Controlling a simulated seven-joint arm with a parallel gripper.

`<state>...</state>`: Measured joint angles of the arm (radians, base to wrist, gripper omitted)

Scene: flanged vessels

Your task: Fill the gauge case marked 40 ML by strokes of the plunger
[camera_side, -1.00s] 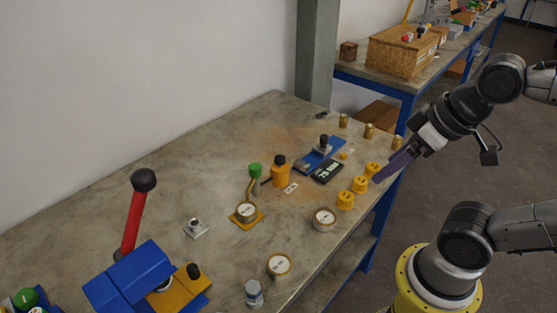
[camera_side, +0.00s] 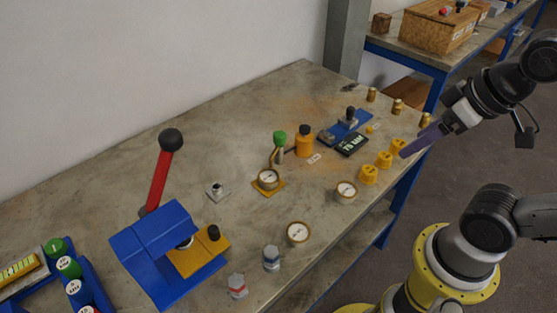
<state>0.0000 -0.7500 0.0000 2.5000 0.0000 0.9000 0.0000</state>
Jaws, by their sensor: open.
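Three round gauge cases with white dials and brass-coloured rims are on the bench. One sits on a yellow plate (camera_side: 267,180), one stands to the right (camera_side: 346,190), and one is nearer the front edge (camera_side: 298,232). No 40 ML mark is legible on any. A green-topped post (camera_side: 279,142) stands behind the plate, beside an orange bottle with a black top (camera_side: 304,142); I cannot tell for certain which part is the plunger. My gripper (camera_side: 405,154), with purple fingers, is open and empty above the right bench edge, near the yellow caps, apart from all gauges.
Several yellow caps (camera_side: 384,160) and brass fittings (camera_side: 397,106) line the right edge. A black display (camera_side: 351,144) and blue fixture (camera_side: 345,127) lie behind. A blue press with a red lever (camera_side: 159,180) is at left. Small grey bottles (camera_side: 271,258) stand in front. Middle bench is open.

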